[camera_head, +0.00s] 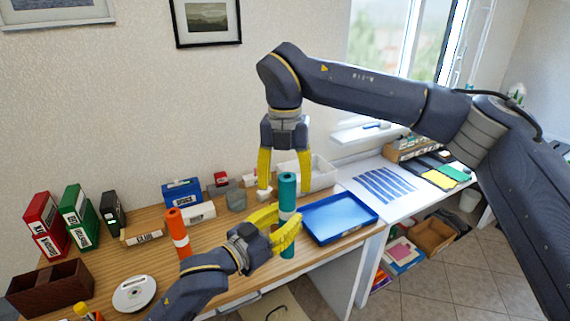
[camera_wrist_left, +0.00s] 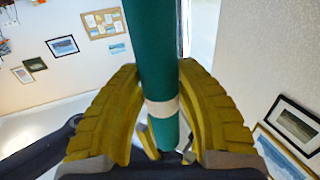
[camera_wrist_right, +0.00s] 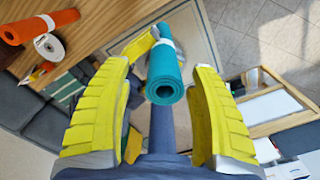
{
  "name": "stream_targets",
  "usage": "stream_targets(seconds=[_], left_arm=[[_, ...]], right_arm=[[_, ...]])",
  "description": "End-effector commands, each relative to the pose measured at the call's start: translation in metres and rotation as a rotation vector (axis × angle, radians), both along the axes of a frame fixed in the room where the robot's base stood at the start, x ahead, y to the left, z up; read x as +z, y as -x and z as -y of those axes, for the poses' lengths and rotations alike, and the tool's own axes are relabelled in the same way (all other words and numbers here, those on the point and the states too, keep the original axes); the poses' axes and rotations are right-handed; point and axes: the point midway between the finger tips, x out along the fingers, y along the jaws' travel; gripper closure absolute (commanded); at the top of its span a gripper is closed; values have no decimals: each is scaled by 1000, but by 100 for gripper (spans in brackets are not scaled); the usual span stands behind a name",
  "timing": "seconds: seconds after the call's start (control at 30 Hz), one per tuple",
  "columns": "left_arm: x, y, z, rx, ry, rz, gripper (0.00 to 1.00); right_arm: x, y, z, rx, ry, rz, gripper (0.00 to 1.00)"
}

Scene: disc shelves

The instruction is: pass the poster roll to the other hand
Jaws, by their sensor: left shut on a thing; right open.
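The teal poster roll (camera_head: 287,188) stands about upright, with a pale band round its middle. My left gripper (camera_head: 287,222) is shut on it around the middle, and the left wrist view shows the roll (camera_wrist_left: 152,50) between both yellow fingers. My right gripper (camera_head: 284,182) points down from above and is open. Its fingers stand on either side of the roll's top end. In the right wrist view the roll's end (camera_wrist_right: 163,88) lies between the fingers with gaps to both. The lower part of the roll is partly hidden by my left fingers in the head view.
An orange roll (camera_head: 178,232) stands on the wooden desk (camera_head: 215,260) left of my left gripper. A blue tray (camera_head: 340,218) lies to the right, with a white bin (camera_head: 318,175) behind it.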

Motion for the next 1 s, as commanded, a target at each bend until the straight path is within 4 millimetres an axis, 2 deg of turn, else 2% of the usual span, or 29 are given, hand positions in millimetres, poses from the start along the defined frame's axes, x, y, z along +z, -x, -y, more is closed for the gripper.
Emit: stream_targets(seconds=[0.1, 0.3, 0.8, 1.0], left_arm=[[0, 0, 0, 0, 0, 0, 97], [0, 0, 0, 0, 0, 0, 97], [0, 0, 0, 0, 0, 0, 97], [0, 0, 0, 0, 0, 0, 97]], right_arm=[[-15, 1, 0, 2, 0, -2, 39], [-30, 0, 0, 1, -1, 0, 39], [-36, 0, 0, 1, -1, 0, 39], [-36, 0, 0, 1, -1, 0, 62]])
